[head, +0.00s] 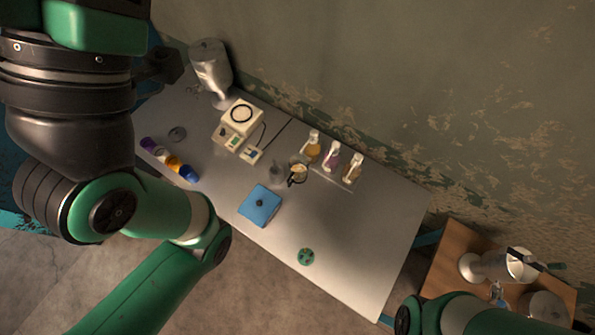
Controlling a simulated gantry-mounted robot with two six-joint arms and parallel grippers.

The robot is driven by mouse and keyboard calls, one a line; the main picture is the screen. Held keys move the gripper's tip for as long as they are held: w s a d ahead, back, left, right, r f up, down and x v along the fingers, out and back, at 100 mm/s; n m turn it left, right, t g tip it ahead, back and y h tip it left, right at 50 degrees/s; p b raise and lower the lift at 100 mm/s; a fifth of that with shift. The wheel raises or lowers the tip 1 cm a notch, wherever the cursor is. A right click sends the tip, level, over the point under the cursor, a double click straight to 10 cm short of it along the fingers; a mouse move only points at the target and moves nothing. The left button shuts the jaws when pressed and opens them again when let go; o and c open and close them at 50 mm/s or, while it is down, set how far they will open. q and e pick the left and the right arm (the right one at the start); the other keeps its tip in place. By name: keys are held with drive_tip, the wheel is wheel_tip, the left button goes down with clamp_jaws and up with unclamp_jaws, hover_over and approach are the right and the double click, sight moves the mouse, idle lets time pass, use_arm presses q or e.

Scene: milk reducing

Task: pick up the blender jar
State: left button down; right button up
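A silver, jar-like vessel (495,266) with a pale open end and a dark handle is on the small brown table at the right; it may be the blender jar, but I cannot tell for sure. A tall silver appliance (211,70) with a narrow lower part stands at the far left corner of the grey table. My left arm crosses the left side and runs out of the bottom edge. Part of my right arm shows at the bottom right, below the brown table. Neither gripper is in the frame.
The grey table (375,235) holds a white scale-like device (238,125), several small bottles (331,160) on a rack, a blue square item (260,205) and a row of colored containers (171,162). Its right end is clear. The brown table (452,250) also holds a round metal item (543,306).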

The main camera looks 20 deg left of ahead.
idle(0.4)
use_arm(q)
unclamp_jaws()
idle(0.4)
